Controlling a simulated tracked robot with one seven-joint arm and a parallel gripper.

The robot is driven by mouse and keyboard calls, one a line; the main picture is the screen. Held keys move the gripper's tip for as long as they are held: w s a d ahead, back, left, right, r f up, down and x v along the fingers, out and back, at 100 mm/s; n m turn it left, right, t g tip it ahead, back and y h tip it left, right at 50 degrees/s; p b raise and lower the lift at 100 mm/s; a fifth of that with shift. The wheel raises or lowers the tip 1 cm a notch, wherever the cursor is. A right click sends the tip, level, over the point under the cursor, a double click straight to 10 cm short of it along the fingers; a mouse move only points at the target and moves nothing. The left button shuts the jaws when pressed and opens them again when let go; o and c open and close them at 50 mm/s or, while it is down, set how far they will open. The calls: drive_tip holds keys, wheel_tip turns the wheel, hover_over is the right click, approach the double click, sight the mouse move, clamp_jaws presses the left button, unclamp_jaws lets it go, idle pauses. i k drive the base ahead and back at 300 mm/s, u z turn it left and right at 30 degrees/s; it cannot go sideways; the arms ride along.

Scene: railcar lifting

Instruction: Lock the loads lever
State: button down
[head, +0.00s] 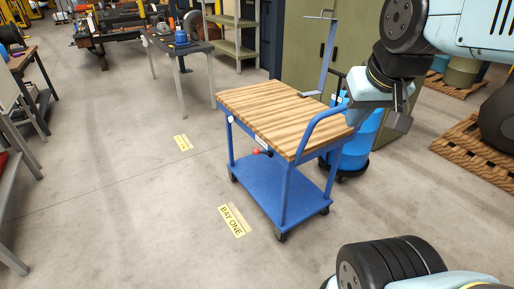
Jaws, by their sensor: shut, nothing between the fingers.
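A small lever with a red end (257,152) sticks out from the near long side of a blue cart, just under its wooden top (280,105). A short dark part lies beside the red end. It is too small to tell the lever's locked or unlocked position. My gripper (402,118) hangs at the right, past the cart's blue push handle (318,123), well apart from the lever. It is shut and appears empty.
The cart has a blue lower shelf (275,190) and wheels. A floor label reading BAY ONE (232,221) lies before it. A blue drum (359,135) and a green cabinet (350,45) stand behind. Wooden pallets (474,145) are at right. The floor left of the cart is clear.

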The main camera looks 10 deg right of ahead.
sight(256, 151)
drive_tip(key=u, duration=0.3)
drive_tip(key=i, duration=1)
